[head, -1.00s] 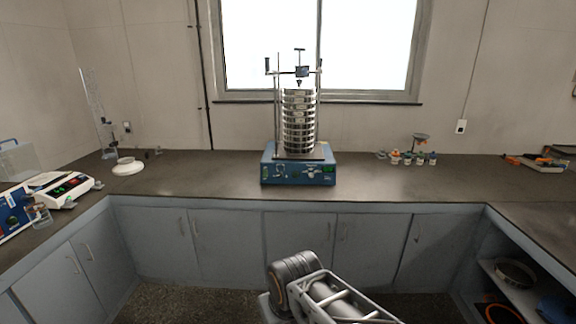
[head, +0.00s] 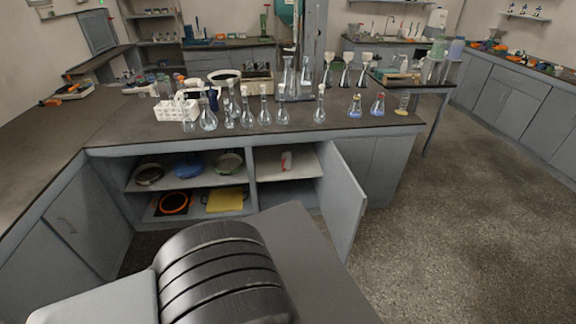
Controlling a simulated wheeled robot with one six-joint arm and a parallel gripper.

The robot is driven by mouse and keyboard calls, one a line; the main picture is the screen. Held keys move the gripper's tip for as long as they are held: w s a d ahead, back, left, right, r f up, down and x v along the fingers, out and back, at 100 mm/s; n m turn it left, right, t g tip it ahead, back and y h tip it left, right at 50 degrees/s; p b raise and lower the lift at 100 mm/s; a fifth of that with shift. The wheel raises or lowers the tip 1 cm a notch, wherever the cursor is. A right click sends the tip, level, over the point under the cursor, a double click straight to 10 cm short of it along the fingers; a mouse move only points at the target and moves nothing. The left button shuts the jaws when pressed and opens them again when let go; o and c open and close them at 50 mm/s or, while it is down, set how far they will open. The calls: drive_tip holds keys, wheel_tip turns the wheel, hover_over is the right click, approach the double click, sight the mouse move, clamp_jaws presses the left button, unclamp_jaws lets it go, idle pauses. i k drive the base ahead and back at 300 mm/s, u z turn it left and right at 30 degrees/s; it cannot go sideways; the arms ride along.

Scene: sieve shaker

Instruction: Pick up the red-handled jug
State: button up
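A small pale vessel with a red part (head: 286,161), which looks like the red-handled jug, stands on the upper shelf of the open cupboard under the bench. It is small in the picture, and I cannot make out its handle clearly. The grey cupboard door (head: 342,200) hangs open to its right. Only links of my arm show, large at the bottom of the head view. My gripper is not in view and nothing of its fingers shows.
Several flasks (head: 247,115) and a white rack (head: 177,110) line the bench top above. The left shelves hold pans, an orange-rimmed sieve (head: 173,204) and a yellow item (head: 226,200). Speckled floor (head: 430,230) is clear on the right.

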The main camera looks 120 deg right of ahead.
sight(286, 163)
drive_tip(key=z, duration=3.8)
drive_tip(key=i, duration=2.15)
